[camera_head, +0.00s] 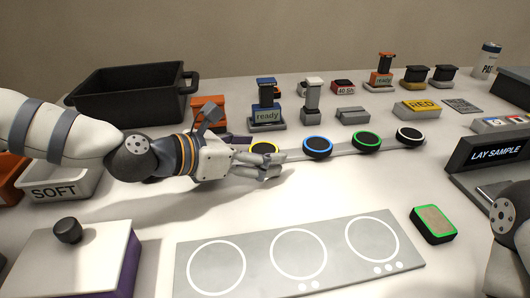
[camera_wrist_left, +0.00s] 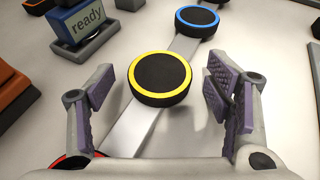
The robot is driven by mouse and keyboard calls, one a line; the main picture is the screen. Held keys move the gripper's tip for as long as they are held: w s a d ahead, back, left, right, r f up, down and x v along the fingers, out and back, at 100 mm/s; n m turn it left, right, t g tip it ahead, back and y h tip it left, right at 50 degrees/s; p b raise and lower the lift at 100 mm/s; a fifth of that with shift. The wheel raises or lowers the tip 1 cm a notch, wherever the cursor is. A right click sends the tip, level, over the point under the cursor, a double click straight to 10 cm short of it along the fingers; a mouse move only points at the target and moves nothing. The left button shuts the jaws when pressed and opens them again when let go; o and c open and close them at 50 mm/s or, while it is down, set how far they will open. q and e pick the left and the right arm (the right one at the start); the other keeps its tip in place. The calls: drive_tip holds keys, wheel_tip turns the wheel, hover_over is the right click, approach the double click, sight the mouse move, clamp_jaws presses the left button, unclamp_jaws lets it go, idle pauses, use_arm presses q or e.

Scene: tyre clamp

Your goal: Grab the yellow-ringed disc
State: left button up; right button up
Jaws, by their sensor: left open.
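The yellow-ringed disc (camera_wrist_left: 160,76) is black-topped and sits on a flat grey bar (camera_wrist_left: 143,126). In the head view only part of this disc (camera_head: 265,147) shows behind my left gripper (camera_head: 272,167). In the left wrist view, the open fingers of my left gripper (camera_wrist_left: 162,100) stand on either side of the disc, apart from it, with nothing held. My right arm shows at the right edge of the head view, but its gripper is out of sight.
On the same bar are a blue-ringed disc (camera_head: 318,147), a green-ringed disc (camera_head: 366,142) and a white-ringed disc (camera_head: 410,135). A blue "ready" stamp (camera_head: 268,113) stands behind. A grey plate with circles (camera_head: 300,280) lies in front. A black bin (camera_head: 125,100) is at back left.

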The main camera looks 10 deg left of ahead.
use_arm(q)
drive_tip(key=shift+r, duration=0.2)
drive_tip(key=shift+c, duration=0.9)
drive_tip(key=c, duration=1.1)
